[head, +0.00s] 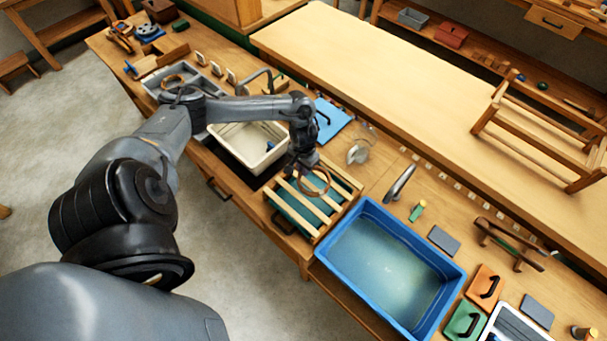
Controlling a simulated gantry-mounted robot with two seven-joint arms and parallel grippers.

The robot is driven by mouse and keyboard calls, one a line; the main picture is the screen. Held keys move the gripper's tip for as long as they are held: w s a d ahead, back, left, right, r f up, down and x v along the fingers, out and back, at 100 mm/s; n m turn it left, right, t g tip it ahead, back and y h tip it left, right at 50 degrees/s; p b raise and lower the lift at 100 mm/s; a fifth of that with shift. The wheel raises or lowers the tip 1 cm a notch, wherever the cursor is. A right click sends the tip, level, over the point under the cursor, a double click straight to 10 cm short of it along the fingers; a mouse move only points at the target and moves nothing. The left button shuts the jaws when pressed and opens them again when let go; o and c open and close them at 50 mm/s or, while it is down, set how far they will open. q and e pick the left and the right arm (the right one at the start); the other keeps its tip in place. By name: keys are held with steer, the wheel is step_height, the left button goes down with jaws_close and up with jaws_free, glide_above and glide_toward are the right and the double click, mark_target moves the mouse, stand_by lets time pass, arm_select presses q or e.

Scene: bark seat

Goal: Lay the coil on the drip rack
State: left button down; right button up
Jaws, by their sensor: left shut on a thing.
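The coil (314,193) is a brown ring at the tip of my left gripper (304,168). My left gripper is shut on it, and the arm reaches in from the left. The coil shows over the drip rack (283,203), a frame of pale wooden slats above a green-blue base. I cannot tell whether the coil touches the slats. The dark gripper hides part of the rack's upper end. My right gripper is not in view.
A blue tub of water (360,222) stands right beside the rack. A cream basin (275,151) stands on its other side. A grey tray (152,85) holds another brown ring. A glass vessel (358,152) and a curved metal tool (400,183) lie behind.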

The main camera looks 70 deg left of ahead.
arm_select(q)
steer(key=shift+f+b, duration=0.3)
steer(key=shift+f, duration=1.7)
steer(key=c, duration=1.2)
jaws_free()
steer(key=shift+f, duration=0.1)
steer(key=shift+o, duration=0.2)
